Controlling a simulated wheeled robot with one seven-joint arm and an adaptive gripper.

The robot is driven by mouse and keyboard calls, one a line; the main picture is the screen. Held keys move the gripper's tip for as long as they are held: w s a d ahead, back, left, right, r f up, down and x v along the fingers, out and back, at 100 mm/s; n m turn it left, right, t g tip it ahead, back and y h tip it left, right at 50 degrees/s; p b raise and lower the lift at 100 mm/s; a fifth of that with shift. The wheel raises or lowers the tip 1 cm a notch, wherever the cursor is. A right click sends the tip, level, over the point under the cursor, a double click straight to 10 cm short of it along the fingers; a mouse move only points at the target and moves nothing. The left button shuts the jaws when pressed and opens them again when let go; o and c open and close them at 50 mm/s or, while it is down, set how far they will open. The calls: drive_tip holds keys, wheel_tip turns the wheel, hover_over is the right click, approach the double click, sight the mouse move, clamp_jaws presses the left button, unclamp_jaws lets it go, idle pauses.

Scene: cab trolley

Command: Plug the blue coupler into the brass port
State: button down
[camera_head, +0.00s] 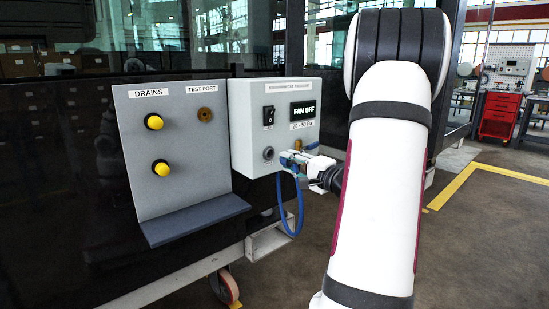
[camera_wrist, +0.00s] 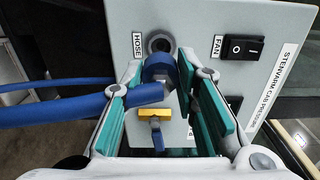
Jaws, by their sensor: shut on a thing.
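The blue coupler (camera_wrist: 157,70) is between the fingers of my gripper (camera_wrist: 170,88), which is shut on it. Its blue hose (camera_wrist: 60,110) runs off to the left in the wrist view and hangs in a loop (camera_head: 288,228) in the head view. The coupler is close in front of the control box, just below the ring labelled HOSE (camera_wrist: 160,44); I cannot tell if they touch. My gripper (camera_head: 296,158) is at the lower right of the box in the head view. The brass port (camera_head: 205,114), labelled TEST PORT, is on the grey panel to the left and looks empty.
The grey panel (camera_head: 180,185) has two yellow knobs (camera_head: 154,122) under DRAINS and a dark ledge (camera_head: 195,220) below. A yellow fitting (camera_wrist: 155,113) shows below the coupler.

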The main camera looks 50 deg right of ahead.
drive_tip(key=w+a+f+n+y, duration=0.2)
drive_tip(key=w+a+f+y, duration=0.15)
drive_tip(key=a, duration=0.35)
drive_tip(key=w+a+f+n+y, duration=0.2)
drive_tip(key=a+f+y, duration=0.1)
drive_tip(key=a+f, duration=0.3)
drive_tip(key=w+a+f+n+y, duration=0.2)
drive_tip(key=w+a+f+y, duration=0.1)
drive_tip(key=a, duration=0.5)
drive_tip(key=s+a+f+n+g+y, duration=0.1)
drive_tip(key=a+f+n+g+y, duration=0.1)
drive_tip(key=a, duration=1)
drive_tip(key=s+a+f+n+g+y, duration=0.2)
drive_tip(key=a+n+g+y, duration=0.3)
drive_tip(key=a, duration=0.7)
drive_tip(key=shift+s+a+f+n+y, duration=0.2)
drive_tip(key=shift+s+n+y, duration=0.1)
drive_tip(key=shift+y, duration=0.85)
drive_tip(key=shift+w, duration=0.15)
